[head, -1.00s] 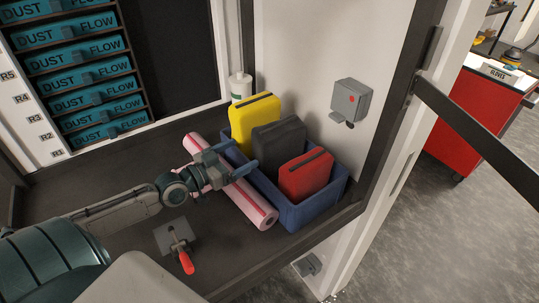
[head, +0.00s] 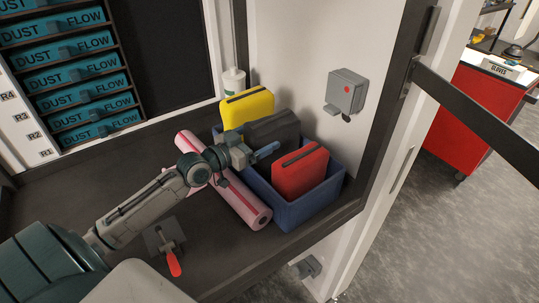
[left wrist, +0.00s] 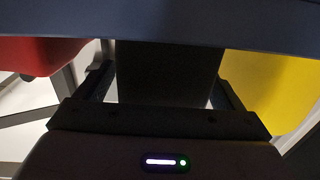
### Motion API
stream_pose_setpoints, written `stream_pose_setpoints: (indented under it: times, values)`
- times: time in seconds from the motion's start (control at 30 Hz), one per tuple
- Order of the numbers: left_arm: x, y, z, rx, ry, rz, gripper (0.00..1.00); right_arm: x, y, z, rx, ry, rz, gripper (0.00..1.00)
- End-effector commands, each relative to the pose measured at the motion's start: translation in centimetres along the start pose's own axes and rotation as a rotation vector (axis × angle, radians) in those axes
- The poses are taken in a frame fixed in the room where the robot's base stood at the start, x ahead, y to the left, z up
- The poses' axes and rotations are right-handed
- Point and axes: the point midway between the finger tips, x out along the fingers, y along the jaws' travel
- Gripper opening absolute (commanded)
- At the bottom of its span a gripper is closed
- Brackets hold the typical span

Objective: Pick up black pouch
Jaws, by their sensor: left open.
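The black pouch (head: 272,128) stands upright in a blue bin (head: 295,216), between a yellow pouch (head: 247,107) and a red pouch (head: 301,176). My left gripper (head: 268,152) is open at the near side of the black pouch and hides its lower part. In the left wrist view, the black pouch (left wrist: 167,72) shows between the two fingers of my left gripper (left wrist: 165,90). I cannot tell whether the fingers touch it. The red pouch (left wrist: 40,55) is at the left there and the yellow pouch (left wrist: 265,85) at the right. My right gripper is not in view.
A pink roll (head: 240,200) lies along the bin's near side, under my left arm. A red-handled clamp (head: 172,255) sits on the dark bench. A grey box (head: 346,93) is on the wall behind. A white bottle (head: 234,84) stands behind the yellow pouch.

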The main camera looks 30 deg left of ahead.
Motion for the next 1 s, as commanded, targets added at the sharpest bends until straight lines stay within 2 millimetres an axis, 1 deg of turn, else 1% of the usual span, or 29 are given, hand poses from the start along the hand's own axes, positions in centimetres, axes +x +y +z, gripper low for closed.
stream_pose_setpoints:
  times: [0.13, 0.3, 0.37, 0.4, 0.47, 0.5, 0.57, 0.6, 0.7, 1.0]
  values:
    - [0.4, 0.0, 0.0, 0.000, 0.000, 0.002, 0.89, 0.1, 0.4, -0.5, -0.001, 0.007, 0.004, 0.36]
    - [0.4, 0.0, 0.0, 0.001, -0.001, 0.002, 0.89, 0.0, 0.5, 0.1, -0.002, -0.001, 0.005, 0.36]
    - [0.4, 0.0, 0.0, 0.001, -0.001, 0.002, 0.79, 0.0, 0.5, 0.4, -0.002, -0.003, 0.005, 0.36]
    - [0.4, 0.0, 0.0, 0.001, -0.001, 0.002, 0.71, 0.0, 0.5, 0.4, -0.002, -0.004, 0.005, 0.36]
    - [0.4, 0.0, 0.0, 0.001, 0.000, 0.002, 0.60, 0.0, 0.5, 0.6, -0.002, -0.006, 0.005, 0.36]
    - [0.4, 0.0, 0.0, 0.001, 0.000, 0.002, 0.52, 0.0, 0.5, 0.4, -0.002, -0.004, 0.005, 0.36]
    - [0.4, 0.0, 0.0, 0.001, -0.001, 0.002, 0.40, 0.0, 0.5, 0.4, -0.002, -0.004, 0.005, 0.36]
    - [0.4, 0.0, 0.0, 0.001, -0.001, 0.001, 0.32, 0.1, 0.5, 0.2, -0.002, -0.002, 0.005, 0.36]
    - [0.4, 0.0, 0.0, 0.001, -0.001, 0.001, 0.13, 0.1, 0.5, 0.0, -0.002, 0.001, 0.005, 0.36]
    - [0.4, 0.1, -0.3, 0.002, 0.002, 0.002, 0.13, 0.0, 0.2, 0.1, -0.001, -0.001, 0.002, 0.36]
